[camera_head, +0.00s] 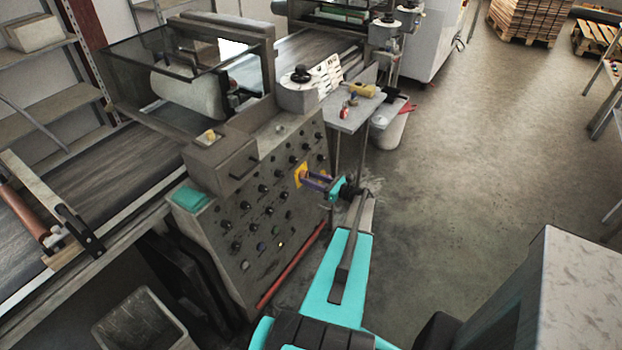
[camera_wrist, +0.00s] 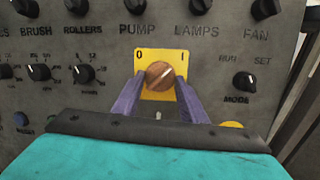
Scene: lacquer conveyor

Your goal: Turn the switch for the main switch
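The main switch is a round brown knob (camera_wrist: 159,74) on a yellow plate (camera_wrist: 150,53) marked 0 at upper left and 1 at upper right. A pale line on the knob points to the upper right, toward the 1. My gripper (camera_wrist: 160,84) has its two purple fingers on either side of the knob. Yellow plate shows between the knob and the fingers, so the gripper looks open around it; any light contact is hard to tell. In the head view my gripper (camera_head: 314,179) reaches the yellow plate (camera_head: 299,175) on the grey control panel (camera_head: 262,215).
Several black knobs surround the switch, including the PUMP knob (camera_wrist: 136,7) above and the MODE knob (camera_wrist: 244,80) to the right. In the head view a small table (camera_head: 352,115) with tools stands behind the panel. Open floor (camera_head: 460,160) lies to the right.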

